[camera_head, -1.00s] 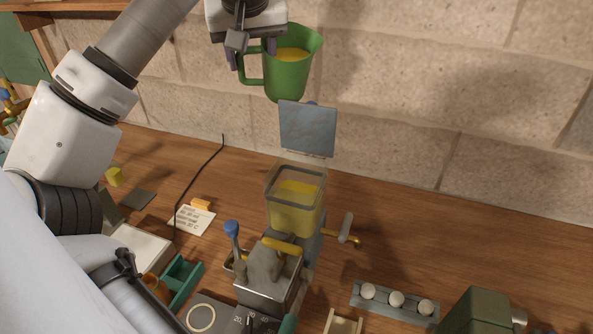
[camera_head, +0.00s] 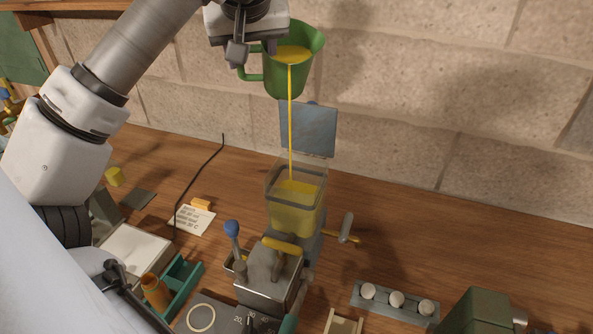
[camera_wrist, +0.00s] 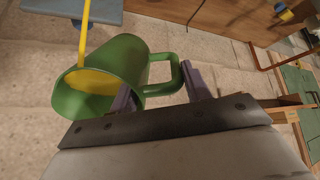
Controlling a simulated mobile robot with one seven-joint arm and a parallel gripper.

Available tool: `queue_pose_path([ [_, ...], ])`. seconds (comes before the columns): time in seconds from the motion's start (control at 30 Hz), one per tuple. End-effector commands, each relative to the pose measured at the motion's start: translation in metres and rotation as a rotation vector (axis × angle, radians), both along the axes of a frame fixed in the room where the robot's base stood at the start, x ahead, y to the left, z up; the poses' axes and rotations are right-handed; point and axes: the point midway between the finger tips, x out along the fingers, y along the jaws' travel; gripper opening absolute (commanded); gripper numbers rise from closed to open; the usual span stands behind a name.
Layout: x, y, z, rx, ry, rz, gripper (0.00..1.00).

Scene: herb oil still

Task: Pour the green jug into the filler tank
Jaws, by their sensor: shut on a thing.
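The green jug (camera_head: 287,78) is held tilted above the filler tank, with yellow liquid (camera_head: 292,54) at its lip. A thin yellow stream (camera_head: 290,120) runs from the jug down into the open top of the clear filler tank (camera_head: 295,215), which holds yellow liquid. My gripper (camera_head: 255,58) is shut on the jug at its handle side. In the wrist view the jug (camera_wrist: 118,72) lies tipped, its handle by the dark fingers of my gripper (camera_wrist: 165,92), and the stream (camera_wrist: 83,40) leaves its rim. The tank's raised lid (camera_head: 308,130) stands open behind it.
A metal block with a blue-knobbed lever (camera_head: 232,230) stands in front of the tank, and a tap (camera_head: 347,230) is at its right. A rack of white caps (camera_head: 395,300), a green box (camera_head: 482,312) and a teal tray (camera_head: 182,272) are nearby. The bench at right is mostly clear.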

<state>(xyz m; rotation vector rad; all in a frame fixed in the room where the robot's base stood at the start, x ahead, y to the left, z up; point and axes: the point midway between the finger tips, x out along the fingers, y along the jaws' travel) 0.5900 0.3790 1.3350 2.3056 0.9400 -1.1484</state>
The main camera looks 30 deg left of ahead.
Motion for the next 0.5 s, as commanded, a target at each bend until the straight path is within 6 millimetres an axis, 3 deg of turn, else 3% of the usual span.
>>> queue_pose_path([
  [0.5, -0.0025, -0.0027, 0.0039, 0.034, -0.038, 0.0, 0.0],
])
